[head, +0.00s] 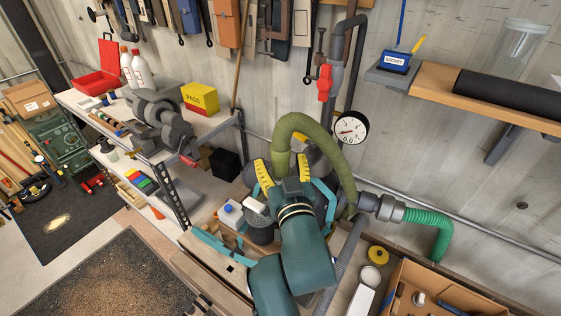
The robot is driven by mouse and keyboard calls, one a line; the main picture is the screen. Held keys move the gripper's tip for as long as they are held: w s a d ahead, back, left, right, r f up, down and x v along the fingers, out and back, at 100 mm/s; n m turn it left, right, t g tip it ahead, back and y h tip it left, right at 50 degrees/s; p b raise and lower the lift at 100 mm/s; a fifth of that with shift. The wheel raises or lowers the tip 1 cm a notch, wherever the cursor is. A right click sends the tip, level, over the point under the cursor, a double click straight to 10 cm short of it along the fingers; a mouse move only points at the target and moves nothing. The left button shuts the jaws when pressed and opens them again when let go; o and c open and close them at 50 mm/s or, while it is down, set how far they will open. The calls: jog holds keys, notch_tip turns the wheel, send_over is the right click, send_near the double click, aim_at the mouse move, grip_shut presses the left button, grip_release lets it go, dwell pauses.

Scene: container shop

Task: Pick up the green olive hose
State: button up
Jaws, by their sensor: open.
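The olive green hose (325,134) arches in front of the wall in the head view. Its right end comes down near grey pipe fittings; its left end drops towards my gripper. My gripper (282,168) has yellow fingers that stand apart, one on each side of the hose's left leg as seen here. The jaws are open. I cannot tell the depth between fingers and hose, or whether they touch. The hose's lower left end is hidden behind my gripper.
A red-handled valve (325,83) and a pressure gauge (351,128) are close to the hose. A bright green hose (431,221) is at right. A cardboard box (440,285) is at lower right.

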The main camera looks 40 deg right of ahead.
jog(key=shift+c, duration=0.3)
grip_shut()
jog(key=shift+r, duration=0.1)
